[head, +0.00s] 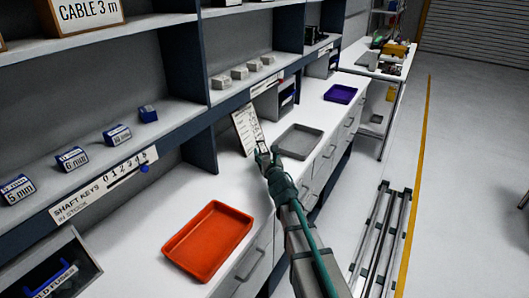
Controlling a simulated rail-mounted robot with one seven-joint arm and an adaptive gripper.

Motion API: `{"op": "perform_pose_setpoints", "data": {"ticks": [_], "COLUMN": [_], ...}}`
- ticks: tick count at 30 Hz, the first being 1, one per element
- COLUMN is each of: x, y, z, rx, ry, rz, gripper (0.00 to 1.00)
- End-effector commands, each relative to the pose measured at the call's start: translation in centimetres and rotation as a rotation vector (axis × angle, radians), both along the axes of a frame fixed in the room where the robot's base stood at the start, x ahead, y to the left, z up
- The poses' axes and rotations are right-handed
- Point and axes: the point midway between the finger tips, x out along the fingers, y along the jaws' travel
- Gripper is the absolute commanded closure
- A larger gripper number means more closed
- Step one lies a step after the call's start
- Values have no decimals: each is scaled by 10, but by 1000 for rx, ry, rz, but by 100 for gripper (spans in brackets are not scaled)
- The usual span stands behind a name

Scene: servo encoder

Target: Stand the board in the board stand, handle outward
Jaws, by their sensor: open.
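A pale upright panel with small dark markings (248,130), which looks like the board, stands slightly tilted at the back of the white counter, against the shelf unit. My gripper (264,151) is open at the lower right edge of this panel. I cannot tell whether it touches the panel. My gripper partly covers the panel's lower right corner. The board's handle and the board stand are not clear at this size, and I cannot tell whether the panel's foot sits in a stand.
A grey tray (300,130) lies just right of my gripper, and an orange tray (192,256) lies nearer on the counter (190,203). A purple tray (340,88) is farther along. A grey box (268,103) stands behind the panel. Shelves overhang the counter's back.

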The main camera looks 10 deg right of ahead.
Motion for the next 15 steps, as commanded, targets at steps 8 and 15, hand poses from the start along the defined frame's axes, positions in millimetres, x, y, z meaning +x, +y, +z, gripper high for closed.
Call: {"op": "perform_pose_setpoints", "data": {"ticks": [8, 15], "x": [-61, -94], "y": [-8, -12], "z": [-2, -1], "rx": [-1, -1], "ry": [-1, 0], "rz": [0, 0], "gripper": [40, 40]}}
